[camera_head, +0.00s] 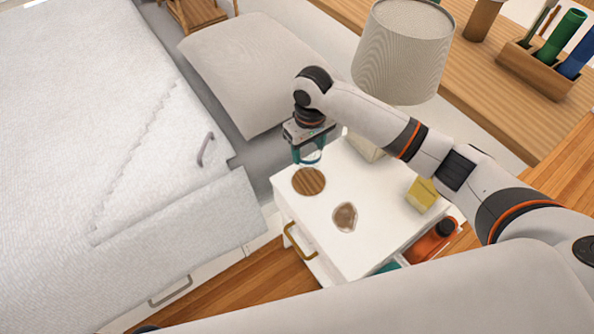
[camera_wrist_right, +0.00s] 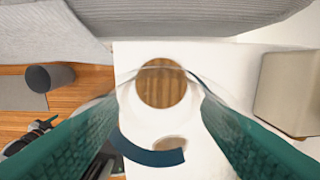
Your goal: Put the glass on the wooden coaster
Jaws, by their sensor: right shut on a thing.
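The round wooden coaster (camera_head: 309,182) lies on the white nightstand near its back left corner. It also shows in the right wrist view (camera_wrist_right: 162,88). My right gripper (camera_head: 309,150) is shut on the clear glass (camera_head: 311,160) and holds it just behind the coaster in the picture. In the right wrist view the glass's faint rim (camera_wrist_right: 160,68) spans between the two teal fingers (camera_wrist_right: 158,120), with the coaster visible through it. I cannot tell the gap between the glass's base and the coaster. My left gripper is not in view.
The nightstand top (camera_head: 375,243) also holds a brown patterned dish (camera_head: 345,217), a yellow box (camera_head: 422,194) and a lamp (camera_head: 405,50) behind my right arm. The bed (camera_head: 110,120) and a pillow (camera_head: 245,70) are on the left.

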